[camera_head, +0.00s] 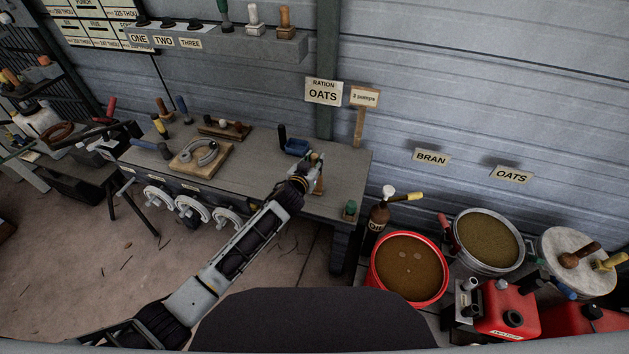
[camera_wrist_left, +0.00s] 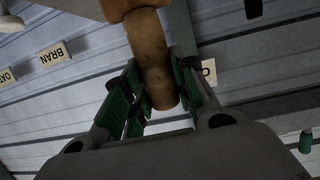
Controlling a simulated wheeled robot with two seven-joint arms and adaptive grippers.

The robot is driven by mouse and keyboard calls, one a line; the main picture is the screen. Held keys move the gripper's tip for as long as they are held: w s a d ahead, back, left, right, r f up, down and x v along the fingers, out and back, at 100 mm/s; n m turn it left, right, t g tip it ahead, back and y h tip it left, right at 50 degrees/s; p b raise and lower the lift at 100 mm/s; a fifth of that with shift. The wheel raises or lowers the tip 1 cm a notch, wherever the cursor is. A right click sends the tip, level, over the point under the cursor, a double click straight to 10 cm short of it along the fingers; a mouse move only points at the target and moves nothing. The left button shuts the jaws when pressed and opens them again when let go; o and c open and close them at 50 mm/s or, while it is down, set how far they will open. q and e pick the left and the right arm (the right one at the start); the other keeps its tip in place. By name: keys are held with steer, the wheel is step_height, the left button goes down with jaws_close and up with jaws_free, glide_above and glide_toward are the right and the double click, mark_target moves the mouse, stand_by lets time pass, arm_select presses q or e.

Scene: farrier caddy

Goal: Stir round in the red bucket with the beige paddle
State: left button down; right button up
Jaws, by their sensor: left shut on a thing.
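The red bucket (camera_head: 376,284) stands on the floor right of the bench in the head view, filled nearly to its rim with brown contents that have a few pale spots on top. My left gripper (camera_head: 312,174) is over the right part of the bench, left of and beyond the bucket. In the left wrist view its green-padded fingers (camera_wrist_left: 162,92) are shut around the wooden handle of the beige paddle (camera_wrist_left: 148,45). A little of the wood (camera_head: 320,185) shows beside the gripper in the head view; the rest is hidden. My right gripper is not in view.
A dark bottle (camera_head: 378,217) with a yellow handle stands just behind the bucket. A metal bucket of bran (camera_head: 487,240) and red containers (camera_head: 507,312) crowd its right side. A small green item (camera_head: 350,208) sits on the bench corner, and a blue item (camera_head: 296,146) lies behind the gripper.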

arm_select(q)
steer(key=shift+r+p, duration=0.35)
steer(key=shift+r, duration=0.25)
steer(key=shift+r+p, duration=2.05)
steer(key=shift+r, duration=0.25)
stand_by(0.4)
